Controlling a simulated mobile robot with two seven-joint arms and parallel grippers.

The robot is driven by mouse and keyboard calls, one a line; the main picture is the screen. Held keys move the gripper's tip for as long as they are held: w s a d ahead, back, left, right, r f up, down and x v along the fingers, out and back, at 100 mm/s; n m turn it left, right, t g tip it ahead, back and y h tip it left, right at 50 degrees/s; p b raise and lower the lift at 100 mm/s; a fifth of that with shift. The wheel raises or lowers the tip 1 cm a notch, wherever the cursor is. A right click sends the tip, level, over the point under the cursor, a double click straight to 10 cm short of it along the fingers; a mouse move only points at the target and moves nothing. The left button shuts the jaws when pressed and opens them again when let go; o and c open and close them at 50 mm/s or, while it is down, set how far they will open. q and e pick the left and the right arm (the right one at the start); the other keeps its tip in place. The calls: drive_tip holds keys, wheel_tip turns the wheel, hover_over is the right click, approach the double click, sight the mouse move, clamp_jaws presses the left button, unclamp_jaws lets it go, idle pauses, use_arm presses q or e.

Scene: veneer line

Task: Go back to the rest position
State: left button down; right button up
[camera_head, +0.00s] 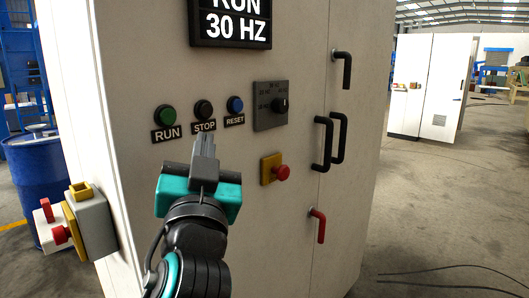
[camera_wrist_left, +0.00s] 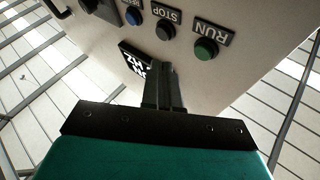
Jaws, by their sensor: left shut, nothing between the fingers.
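My left gripper (camera_head: 205,146) is shut and empty in front of the control cabinet (camera_head: 338,180), just below the black STOP button (camera_head: 203,109) in the head view. The green RUN button (camera_head: 165,115) is to its upper left and the blue RESET button (camera_head: 236,104) to its upper right. In the left wrist view the shut fingers (camera_wrist_left: 163,85) point at the cabinet panel, with the green button (camera_wrist_left: 205,48) and the black button (camera_wrist_left: 165,31) beyond them. Whether the fingertips touch the panel cannot be told. My right gripper is not in view.
A rotary selector (camera_head: 271,105), a red mushroom button (camera_head: 280,172), black handles (camera_head: 330,141) and a red lever (camera_head: 318,226) stick out of the cabinet. A box with a red knob (camera_head: 90,222) juts out at left, near a blue drum (camera_head: 40,172). Open floor lies at right.

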use_arm(q)
wheel_tip(320, 180, down, 25)
drive_tip(key=w+m+g+h, duration=0.1)
drive_tip(key=m+g+h, duration=0.2)
drive_tip(key=g+h, duration=0.25)
drive_tip(key=s+a+f+g, duration=0.2)
drive_tip(key=s+f, duration=0.6)
drive_tip(key=f, duration=0.4)
drive_tip(key=s+a+f+n+g, duration=0.1)
drive_tip(key=s+a+f+g, duration=0.2)
drive_tip(key=s+f, duration=0.6)
wheel_tip(320, 180, down, 4)
drive_tip(key=shift+r+g+h, duration=0.2)
drive_tip(key=shift+g+h, duration=0.25)
drive_tip(key=shift+g, duration=0.1)
drive_tip(key=shift+a, duration=0.1)
